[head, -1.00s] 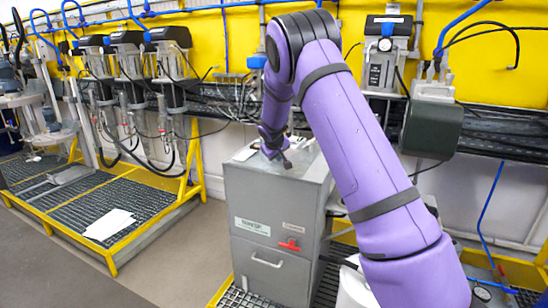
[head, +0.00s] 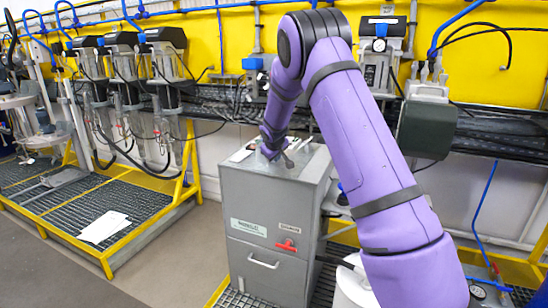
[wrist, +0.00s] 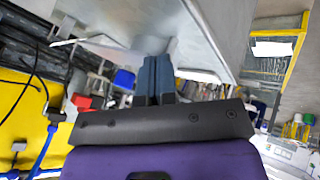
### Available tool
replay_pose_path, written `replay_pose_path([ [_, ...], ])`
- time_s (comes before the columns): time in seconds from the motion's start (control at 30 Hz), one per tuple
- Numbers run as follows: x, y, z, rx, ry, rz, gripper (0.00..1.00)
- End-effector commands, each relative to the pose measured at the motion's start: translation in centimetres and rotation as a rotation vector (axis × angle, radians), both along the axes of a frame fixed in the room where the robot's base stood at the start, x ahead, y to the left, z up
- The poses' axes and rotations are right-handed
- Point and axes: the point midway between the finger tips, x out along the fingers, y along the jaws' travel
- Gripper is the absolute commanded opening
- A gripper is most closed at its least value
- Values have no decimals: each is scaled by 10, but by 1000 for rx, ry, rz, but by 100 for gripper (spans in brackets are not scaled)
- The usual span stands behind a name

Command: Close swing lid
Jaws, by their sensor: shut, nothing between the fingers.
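A grey metal cabinet (head: 262,215) stands in the middle of the head view, with a red latch and a pale handle on its front. Its flat top (head: 312,165) carries the lid area; my arm partly hides it, so I cannot tell how far the swing lid is open. My gripper (head: 288,160) is low at the cabinet's top, pointing toward the right. In the wrist view my gripper (wrist: 157,72) has its dark fingers together and empty. The fingertips are close to a grey metal surface (wrist: 215,35); contact is unclear.
A yellow-framed grating platform (head: 140,205) with a white sheet (head: 104,227) lies at the left. Several machines with hoses line the yellow wall behind. A dark grey box (head: 426,130) hangs at the right. Bare floor (head: 180,255) lies left of the cabinet.

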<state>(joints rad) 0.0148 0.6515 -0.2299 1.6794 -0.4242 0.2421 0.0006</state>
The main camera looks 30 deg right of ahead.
Motion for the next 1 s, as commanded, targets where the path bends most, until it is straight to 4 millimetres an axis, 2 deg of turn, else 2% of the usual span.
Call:
replay_pose_path([
  [1.0,6,-45,0,3,-3,519,0],
])
